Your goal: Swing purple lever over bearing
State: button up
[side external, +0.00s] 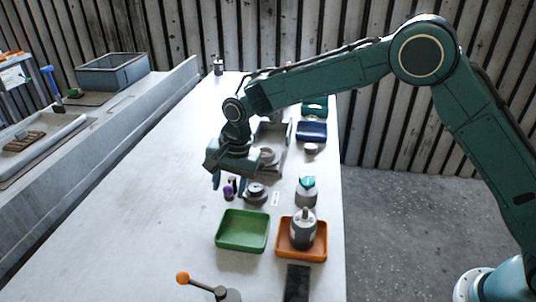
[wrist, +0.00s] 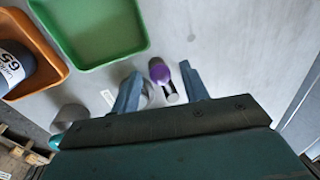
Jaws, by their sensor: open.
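The purple lever's knob (wrist: 159,71) shows in the wrist view between the two fingers of my gripper (wrist: 160,72), near the fingertips. A pale and dark stem below the knob is partly hidden by my gripper. In the side external view the purple knob (side external: 228,190) is just under my gripper (side external: 225,184), left of a round grey part with a dark centre (side external: 257,190), which looks like the bearing seat. My gripper is open, with the fingers apart on either side of the knob. I cannot tell whether a finger touches it.
A green tray (side external: 220,242) and an orange tray (side external: 283,255) with a dark bottle (side external: 303,232) stand nearer the camera. A teal-capped bottle (side external: 306,192) is to the right. An orange-knobbed lever (side external: 184,278) is at the front. The table's left side is clear.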

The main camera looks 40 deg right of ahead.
jog(key=shift+c, duration=0.3)
jog(key=c, duration=0.9)
